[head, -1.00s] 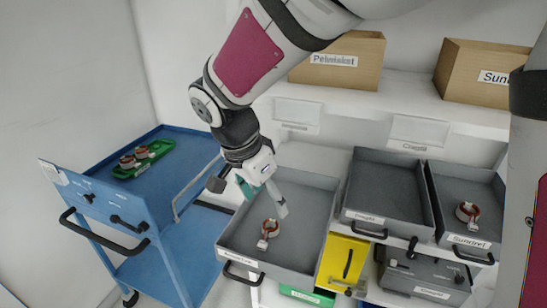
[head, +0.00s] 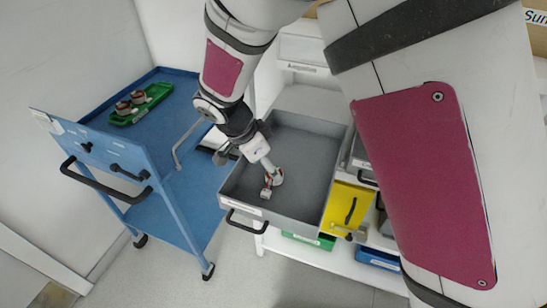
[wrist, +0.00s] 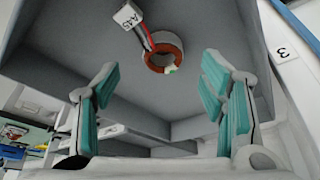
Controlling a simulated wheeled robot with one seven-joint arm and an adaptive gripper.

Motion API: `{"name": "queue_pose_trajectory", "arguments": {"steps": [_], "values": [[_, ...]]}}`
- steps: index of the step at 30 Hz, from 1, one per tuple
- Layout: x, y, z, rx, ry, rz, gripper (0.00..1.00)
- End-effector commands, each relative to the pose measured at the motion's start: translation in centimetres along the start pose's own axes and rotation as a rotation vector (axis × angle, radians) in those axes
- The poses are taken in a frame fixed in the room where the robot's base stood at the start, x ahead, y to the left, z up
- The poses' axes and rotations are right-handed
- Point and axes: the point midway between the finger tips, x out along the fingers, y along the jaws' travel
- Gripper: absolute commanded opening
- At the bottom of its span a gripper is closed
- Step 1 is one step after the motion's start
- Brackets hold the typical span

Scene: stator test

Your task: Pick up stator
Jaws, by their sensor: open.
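The stator (wrist: 163,54) is a copper-red ring with red and black wires and a white tag marked A15 (wrist: 127,15). It lies on the floor of the grey drawer (head: 310,165), towards the front left; in the head view the stator (head: 267,187) is partly hidden by my gripper. My gripper (wrist: 167,95) is open and empty. In the wrist view the stator shows between and beyond the two teal-padded fingers, not touching them. In the head view my gripper (head: 274,175) is down inside the drawer, close beside the stator.
A blue cart (head: 180,100) stands left, with a green tray (head: 152,103) holding more stators (head: 138,97). Drawer walls surround the gripper. A yellow bin (head: 340,209) is right of the drawer. My own arm hides much of the right side.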

Motion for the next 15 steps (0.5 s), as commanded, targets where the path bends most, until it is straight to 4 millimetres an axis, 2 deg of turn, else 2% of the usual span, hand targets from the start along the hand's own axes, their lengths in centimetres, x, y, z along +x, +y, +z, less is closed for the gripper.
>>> {"name": "queue_pose_trajectory", "arguments": {"steps": [9,15], "values": [[4.0,-0.2,-0.1,-0.002,0.001,0.005,0.65],[5.2,-0.3,0.0,-0.001,0.0,0.002,0.65]]}}
